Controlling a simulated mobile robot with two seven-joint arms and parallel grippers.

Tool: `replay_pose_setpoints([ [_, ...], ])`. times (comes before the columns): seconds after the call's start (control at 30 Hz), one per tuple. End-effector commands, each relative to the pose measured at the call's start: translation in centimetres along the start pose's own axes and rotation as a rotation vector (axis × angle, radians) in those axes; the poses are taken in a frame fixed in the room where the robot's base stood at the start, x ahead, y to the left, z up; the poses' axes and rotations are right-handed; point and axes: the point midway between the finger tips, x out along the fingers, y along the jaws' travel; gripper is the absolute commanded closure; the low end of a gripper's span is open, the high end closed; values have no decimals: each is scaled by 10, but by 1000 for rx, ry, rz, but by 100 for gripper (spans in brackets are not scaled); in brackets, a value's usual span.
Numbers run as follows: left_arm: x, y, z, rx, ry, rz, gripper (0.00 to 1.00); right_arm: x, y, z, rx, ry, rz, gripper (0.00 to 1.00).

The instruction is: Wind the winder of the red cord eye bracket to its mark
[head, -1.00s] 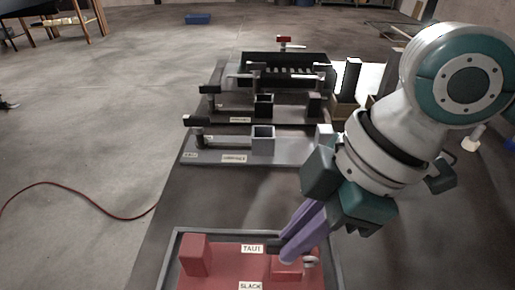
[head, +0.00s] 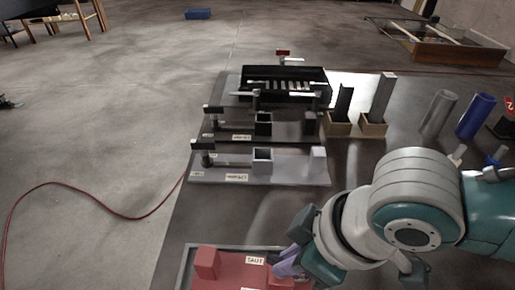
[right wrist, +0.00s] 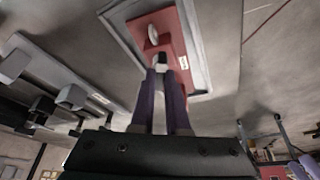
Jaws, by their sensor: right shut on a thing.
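The red cord eye bracket (head: 205,264) stands in a grey-rimmed tray at the bottom of the head view, with a red block on its left and a label "TAUT" (head: 256,260). Its lower part is cut off by the frame edge. My right gripper (head: 284,268) is at its right side, purple fingers angled down. In the right wrist view the fingers (right wrist: 163,80) are shut on the dark winder handle (right wrist: 161,60), beside a pale round part (right wrist: 152,35) on the red plate (right wrist: 174,28). My left gripper is not in view.
Behind stand a grey bracket (head: 285,173) and a dark one, then a black slotted box (head: 310,78). Two wooden-based posts (head: 373,128) and grey and blue cylinders (head: 475,118) stand to the right. A red cord (head: 95,200) lies on the left floor.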

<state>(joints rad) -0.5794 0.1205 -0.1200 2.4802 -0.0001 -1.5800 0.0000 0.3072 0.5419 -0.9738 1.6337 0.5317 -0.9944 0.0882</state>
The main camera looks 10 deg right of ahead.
Motion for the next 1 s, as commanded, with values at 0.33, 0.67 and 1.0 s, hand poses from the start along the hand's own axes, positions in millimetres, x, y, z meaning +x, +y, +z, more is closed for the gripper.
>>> replay_pose_setpoints([
  [0.33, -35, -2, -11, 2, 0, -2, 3, -3, -3, -2, 257, 2, 103, 100],
  [0.67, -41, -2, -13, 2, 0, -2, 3, 0, -2, -1, 348, 2, 144, 100],
  [1.0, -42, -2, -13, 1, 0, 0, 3, 0, -2, -1, 362, 2, 150, 100],
])
